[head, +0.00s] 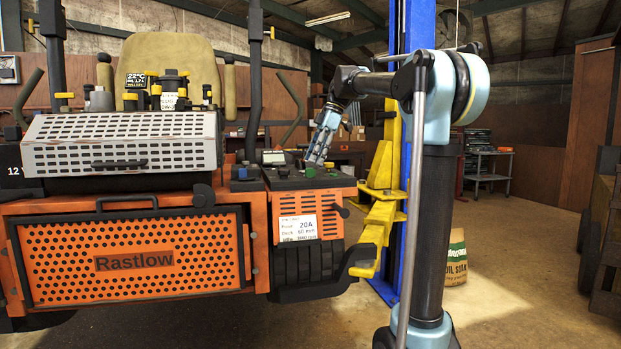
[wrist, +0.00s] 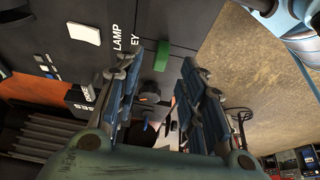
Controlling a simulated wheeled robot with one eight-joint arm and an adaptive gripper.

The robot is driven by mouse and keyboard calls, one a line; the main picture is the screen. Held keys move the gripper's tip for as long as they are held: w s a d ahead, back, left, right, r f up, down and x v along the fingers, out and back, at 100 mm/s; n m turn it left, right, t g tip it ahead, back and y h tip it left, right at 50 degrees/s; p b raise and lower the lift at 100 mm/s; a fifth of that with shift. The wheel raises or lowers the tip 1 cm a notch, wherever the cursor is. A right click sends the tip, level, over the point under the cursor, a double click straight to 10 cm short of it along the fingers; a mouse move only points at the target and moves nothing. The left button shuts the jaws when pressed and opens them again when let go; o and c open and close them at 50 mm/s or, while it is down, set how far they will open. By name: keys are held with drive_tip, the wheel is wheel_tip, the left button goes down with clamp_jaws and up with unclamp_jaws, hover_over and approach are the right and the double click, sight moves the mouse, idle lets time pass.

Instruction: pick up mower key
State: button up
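A small green piece, probably the mower key (wrist: 162,55), stands on the mower's dark control panel beside lettering that reads "LAMP" and a partly covered "EY". It also shows as a green spot in the head view (head: 310,171), under my gripper (head: 315,162). In the wrist view my gripper (wrist: 160,64) is open, with its two fingers well apart. The green piece appears in the gap, around fingertip level in the picture; I see no contact, and I cannot tell the exact distance. The mower (head: 120,225) is orange, with a perforated front.
A white switch (wrist: 86,33) sits on the panel near the lettering. A dark round knob (wrist: 149,97) shows between the fingers. A yellow lift arm (head: 378,225) and blue post (head: 391,240) stand right of the panel. A sack (head: 456,262) is on the floor behind.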

sight(310, 176)
drive_tip(key=shift+x, duration=2)
drive_tip(key=shift+d, duration=0.15)
clamp_jaws()
